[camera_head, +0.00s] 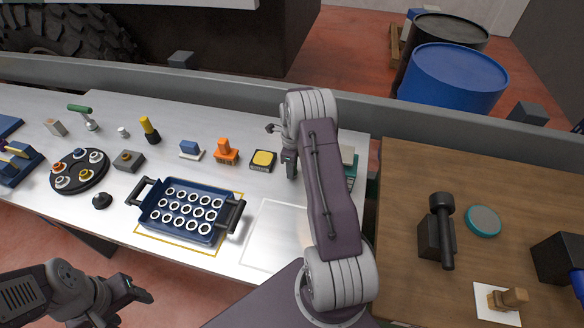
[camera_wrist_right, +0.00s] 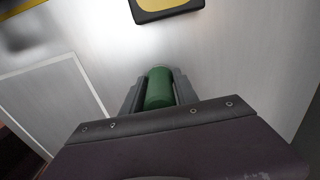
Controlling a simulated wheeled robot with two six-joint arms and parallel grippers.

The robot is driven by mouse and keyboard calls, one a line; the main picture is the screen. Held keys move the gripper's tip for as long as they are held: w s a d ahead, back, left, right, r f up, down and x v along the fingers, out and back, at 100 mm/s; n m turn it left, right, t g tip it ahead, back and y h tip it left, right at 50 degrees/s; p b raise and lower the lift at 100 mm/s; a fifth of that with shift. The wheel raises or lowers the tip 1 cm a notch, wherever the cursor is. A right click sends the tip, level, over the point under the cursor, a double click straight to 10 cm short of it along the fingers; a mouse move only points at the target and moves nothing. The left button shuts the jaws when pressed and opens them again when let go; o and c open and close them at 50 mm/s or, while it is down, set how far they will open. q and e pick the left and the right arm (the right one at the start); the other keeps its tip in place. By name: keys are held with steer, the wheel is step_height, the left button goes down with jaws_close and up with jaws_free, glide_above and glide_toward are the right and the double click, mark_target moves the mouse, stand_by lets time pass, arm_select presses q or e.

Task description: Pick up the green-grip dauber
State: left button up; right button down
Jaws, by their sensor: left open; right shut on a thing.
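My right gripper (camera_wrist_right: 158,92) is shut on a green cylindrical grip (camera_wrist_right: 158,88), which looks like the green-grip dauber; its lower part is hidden. In the head view my right gripper (camera_head: 291,168) is over the right part of the metal bench, right of the yellow pad (camera_head: 262,160), and the arm hides much there. The held grip is not clear in that view. My left gripper (camera_head: 142,294) is open and empty, in front of the bench at lower left.
A blue tray of rings (camera_head: 182,211) sits mid-bench. A wooden table (camera_head: 400,222) is at right. An outlined bench area (camera_head: 268,240) looks clear.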

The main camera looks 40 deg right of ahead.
steer(key=shift+r, duration=0.6)
step_height(320, 180, up, 3)
steer(key=shift+f+b, duration=0.1)
steer(key=shift+b, duration=0.4)
steer(key=s+r+b, duration=0.1)
steer(key=s+r, duration=0.6)
steer(key=s, duration=0.4)
steer(key=shift+s+d+b, duration=0.35)
steer(key=shift+d+b, duration=0.05)
steer(key=shift+d, duration=0.05)
